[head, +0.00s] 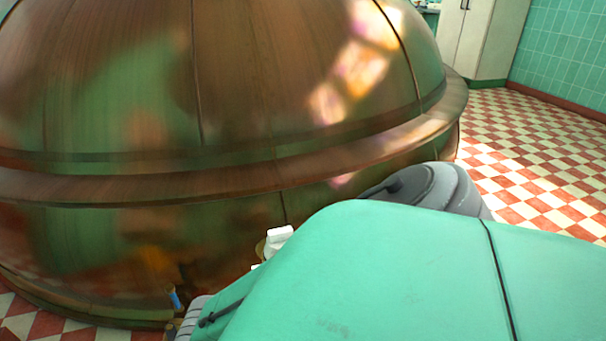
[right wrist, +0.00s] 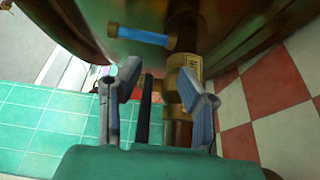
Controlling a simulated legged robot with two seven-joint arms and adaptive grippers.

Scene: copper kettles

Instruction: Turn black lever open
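The black lever (right wrist: 145,112) shows in the right wrist view as a dark upright bar beside a brass valve (right wrist: 181,88). My right gripper (right wrist: 158,72) is open, with one grey finger on each side of the lever and valve. The lever stands nearer the left finger, with a gap visible; I cannot tell whether anything touches. In the head view my teal right arm covers the lever, the valve and most of the gripper. My left gripper is in neither view.
A large copper kettle (head: 120,90) with a protruding rim fills the left of the head view. A blue tube with brass ends (right wrist: 143,36) lies close ahead of the fingers. Checkered floor (head: 540,165) is open at right, before a pale cabinet (head: 487,40).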

